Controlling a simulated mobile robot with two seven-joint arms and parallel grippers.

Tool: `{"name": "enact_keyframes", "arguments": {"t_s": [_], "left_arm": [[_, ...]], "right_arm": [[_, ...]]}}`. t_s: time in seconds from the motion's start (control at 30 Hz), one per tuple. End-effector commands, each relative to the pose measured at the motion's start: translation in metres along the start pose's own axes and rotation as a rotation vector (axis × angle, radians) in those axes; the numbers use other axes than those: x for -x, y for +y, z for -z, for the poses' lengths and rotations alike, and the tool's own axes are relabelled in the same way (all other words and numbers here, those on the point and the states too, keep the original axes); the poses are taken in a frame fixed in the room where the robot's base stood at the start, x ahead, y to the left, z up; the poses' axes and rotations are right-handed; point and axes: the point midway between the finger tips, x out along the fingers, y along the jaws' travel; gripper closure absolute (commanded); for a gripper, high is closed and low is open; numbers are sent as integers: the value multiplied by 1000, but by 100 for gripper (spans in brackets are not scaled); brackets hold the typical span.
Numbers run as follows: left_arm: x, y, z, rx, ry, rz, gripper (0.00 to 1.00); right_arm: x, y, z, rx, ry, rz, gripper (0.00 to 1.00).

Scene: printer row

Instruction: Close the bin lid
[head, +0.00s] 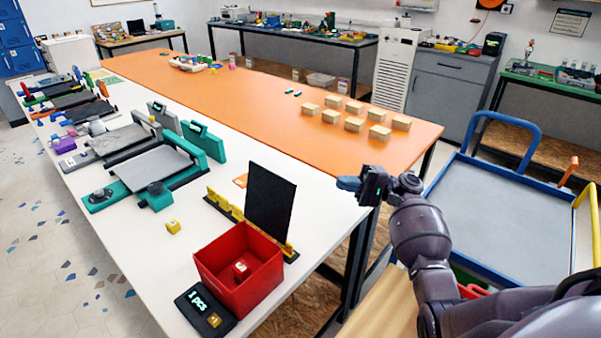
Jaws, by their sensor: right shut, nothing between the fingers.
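A red open-topped bin (218,274) stands at the near end of the white table, with a small red and white cube (241,268) inside. A flat black lid panel (270,203) stands upright at the bin's far side, so the bin is open. My right gripper (346,184) is shut and empty, to the right of the lid and apart from it, near the table's right edge. My left gripper is not in view.
A dark counter display (205,310) reading "1 pcs" sits before the bin. Printers (150,170) line the left. A blue-framed cart (500,210) stands right. Several wooden blocks lie on the orange table (290,125).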

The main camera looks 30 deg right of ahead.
Motion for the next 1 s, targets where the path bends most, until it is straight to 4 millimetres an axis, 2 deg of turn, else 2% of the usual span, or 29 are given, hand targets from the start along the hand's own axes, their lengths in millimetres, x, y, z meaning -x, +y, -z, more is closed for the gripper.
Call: {"name": "enact_keyframes", "arguments": {"t_s": [0.17, 0.27, 0.7, 1.0], "left_arm": [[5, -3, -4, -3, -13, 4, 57], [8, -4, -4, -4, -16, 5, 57], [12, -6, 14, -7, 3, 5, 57], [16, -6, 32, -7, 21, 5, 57]], "right_arm": [[-12, -1, 0, 0, -1, 2, 100], [-27, -2, 0, 1, -2, 2, 100], [-103, -2, -1, 1, -2, 2, 100], [-125, -1, -25, 0, 1, 0, 100]]}}
